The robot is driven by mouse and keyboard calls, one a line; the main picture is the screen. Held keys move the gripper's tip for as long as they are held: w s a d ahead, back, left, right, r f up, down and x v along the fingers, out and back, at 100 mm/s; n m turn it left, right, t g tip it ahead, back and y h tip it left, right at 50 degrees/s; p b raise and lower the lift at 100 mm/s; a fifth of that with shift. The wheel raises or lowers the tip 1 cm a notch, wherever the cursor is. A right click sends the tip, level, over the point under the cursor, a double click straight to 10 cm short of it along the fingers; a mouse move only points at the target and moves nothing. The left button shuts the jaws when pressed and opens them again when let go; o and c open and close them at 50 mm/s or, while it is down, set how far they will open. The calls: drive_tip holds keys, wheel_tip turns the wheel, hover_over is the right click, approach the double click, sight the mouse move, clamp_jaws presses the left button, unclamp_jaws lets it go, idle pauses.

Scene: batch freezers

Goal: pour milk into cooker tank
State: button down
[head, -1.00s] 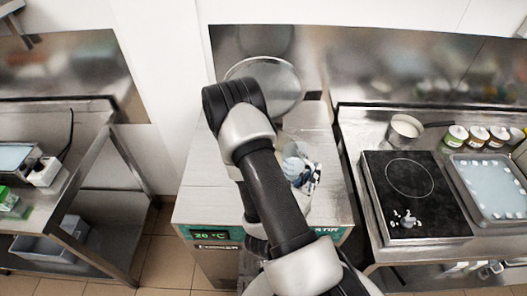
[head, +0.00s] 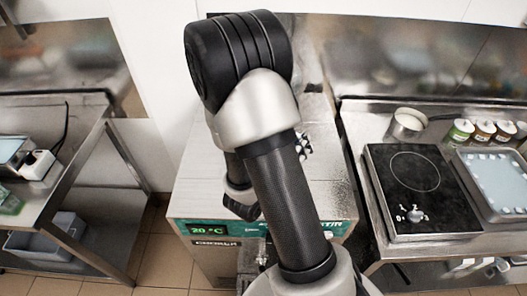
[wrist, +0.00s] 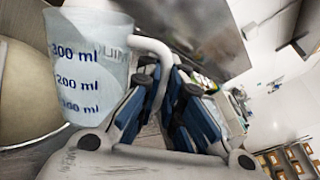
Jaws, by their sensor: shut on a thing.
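My gripper (wrist: 163,88) is shut on the white handle of a translucent measuring jug (wrist: 92,62) in the wrist view. The jug has blue ml marks and faint MILK lettering. Its milk level cannot be made out. Beside the jug at the left edge is a round beige opening or bowl with a metal rim (wrist: 25,95), likely the cooker tank. In the head view the steel cooker (head: 192,185) has a green panel reading 20 °C. My arm covers its tank and most of the gripper and jug there.
Right of the cooker, a counter carries a black hob (head: 418,195), a small pot (head: 408,124), several lidded jars (head: 482,131) and a tray (head: 497,180). A steel table (head: 75,150) stands to the left, with a floor gap between it and the cooker.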

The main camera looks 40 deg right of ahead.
drive_tip(key=shift+w+f+b, duration=0.1)
drive_tip(key=shift+f+b, duration=0.05)
drive_tip(key=shift+b, duration=0.55)
drive_tip(key=shift+w+b, duration=0.2)
drive_tip(key=shift+b, duration=0.4)
drive_tip(key=r+n+p, duration=0.1)
drive_tip(key=w+r+n+p, duration=0.1)
drive_tip(key=p, duration=0.1)
drive_tip(key=shift+a+g, duration=0.1)
drive_tip(key=shift+g, duration=0.3)
drive_tip(key=shift+w+n+p, duration=0.55)
drive_tip(key=shift+n+p, duration=0.15)
drive_tip(key=shift+p, duration=0.25)
drive_tip(key=shift+w+r+n+g+y+p, duration=0.3)
drive_tip(key=shift+w+r+n+g+p, duration=0.15)
drive_tip(key=shift+p, duration=0.7)
drive_tip(key=shift+w+a+f+n, duration=0.1)
drive_tip(key=shift+f+n, duration=0.15)
drive_tip(key=shift+f, duration=0.15)
drive_tip(key=shift+w+f, duration=0.1)
drive_tip(key=shift+w, duration=0.05)
drive_tip(key=shift+w+f+n+g, duration=0.3)
drive_tip(key=shift+f+n, duration=0.1)
drive_tip(key=shift+n, duration=0.1)
drive_tip(key=shift+w, duration=0.1)
